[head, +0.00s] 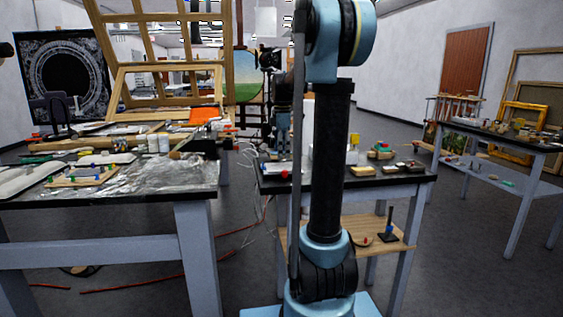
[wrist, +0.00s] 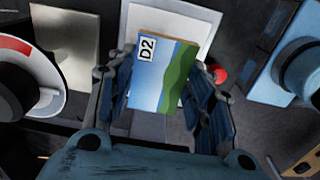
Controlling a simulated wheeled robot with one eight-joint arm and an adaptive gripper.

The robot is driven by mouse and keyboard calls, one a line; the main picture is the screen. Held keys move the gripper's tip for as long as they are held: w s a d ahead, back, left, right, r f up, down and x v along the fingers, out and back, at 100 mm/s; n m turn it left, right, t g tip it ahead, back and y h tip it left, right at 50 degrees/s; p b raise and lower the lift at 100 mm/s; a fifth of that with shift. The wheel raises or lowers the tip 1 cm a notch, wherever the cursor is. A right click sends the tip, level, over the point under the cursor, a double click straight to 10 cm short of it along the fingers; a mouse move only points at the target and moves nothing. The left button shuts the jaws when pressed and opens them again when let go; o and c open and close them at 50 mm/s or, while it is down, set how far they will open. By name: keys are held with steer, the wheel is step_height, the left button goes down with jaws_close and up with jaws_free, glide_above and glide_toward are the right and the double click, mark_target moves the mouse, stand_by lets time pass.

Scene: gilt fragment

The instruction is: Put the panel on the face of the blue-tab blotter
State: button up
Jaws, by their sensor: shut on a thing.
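The panel (wrist: 168,62) is a small painted block in blue and green with a white "D2" label, seen in the wrist view. My gripper (wrist: 159,84) is shut on it, with a blue-padded finger on each side. A pale flat pad (wrist: 190,18), perhaps a blotter, lies behind the panel and is partly hidden by it. A second pale pad (wrist: 65,42) lies to the left. No blue tab can be made out on either. In the head view my gripper (head: 282,128) appears small above the middle table; the panel cannot be made out there.
A red round thing (wrist: 218,73) sits beside the right edge of the pale pad. The left table (head: 150,185) is crowded with frames and tools.

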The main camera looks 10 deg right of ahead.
steer(key=shift+f, duration=1.9)
steer(key=o, duration=1.1)
steer(key=shift+f, duration=0.1)
steer(key=shift+c, duration=0.2)
step_height(320, 180, up, 12)
steer(key=shift+r, duration=0.1)
steer(key=s+f+m+t, duration=0.1)
steer(key=s+f+m, duration=0.8)
steer(key=s+f, duration=0.4)
steer(key=s+f+m+t, duration=0.1)
steer(key=s+f+m, duration=0.7)
steer(key=s+f, duration=0.6)
steer(key=s, duration=0.8)
steer(key=shift+f+m, duration=0.3)
steer(key=shift+m, duration=0.1)
